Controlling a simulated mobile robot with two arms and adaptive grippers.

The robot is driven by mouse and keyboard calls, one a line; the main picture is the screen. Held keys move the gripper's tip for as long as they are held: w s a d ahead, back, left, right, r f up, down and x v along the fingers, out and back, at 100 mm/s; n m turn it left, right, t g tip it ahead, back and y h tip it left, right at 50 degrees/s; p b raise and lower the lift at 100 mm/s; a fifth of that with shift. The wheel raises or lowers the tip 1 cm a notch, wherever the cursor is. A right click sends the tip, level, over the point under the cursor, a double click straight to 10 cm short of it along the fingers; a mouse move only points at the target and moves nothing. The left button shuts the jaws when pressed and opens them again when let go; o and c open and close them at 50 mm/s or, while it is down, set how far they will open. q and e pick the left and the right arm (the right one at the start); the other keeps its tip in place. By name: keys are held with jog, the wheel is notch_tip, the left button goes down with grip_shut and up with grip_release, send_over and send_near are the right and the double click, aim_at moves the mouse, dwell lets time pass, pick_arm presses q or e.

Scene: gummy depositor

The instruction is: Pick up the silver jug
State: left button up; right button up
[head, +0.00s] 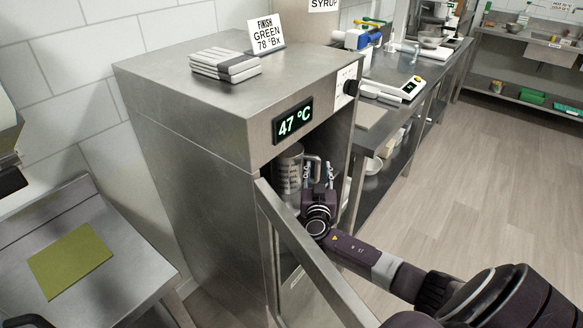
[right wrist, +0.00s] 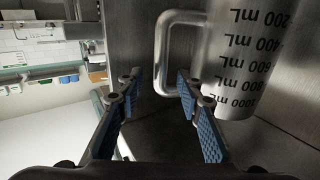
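The silver jug (head: 287,172) stands inside the open steel cabinet (head: 190,165), below the 47 °C display. In the right wrist view the jug (right wrist: 240,65) shows its black mL marks and its handle (right wrist: 162,55). My right gripper (head: 318,174) reaches into the cabinet on the jug's handle side. Its fingers (right wrist: 159,76) are open, one on each side of the lower handle in the picture, with a gap to it. I cannot tell how deep the handle sits between the tips.
The cabinet door (head: 308,255) stands open close to my right arm. A steel table with a green mat (head: 70,260) is at left. The floor at right is clear.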

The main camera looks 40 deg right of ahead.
jog(key=shift+w+d, duration=0.2)
jog(key=shift+w, duration=0.1)
jog(key=shift+c, duration=0.3)
grip_shut()
jog(key=shift+r, duration=0.15)
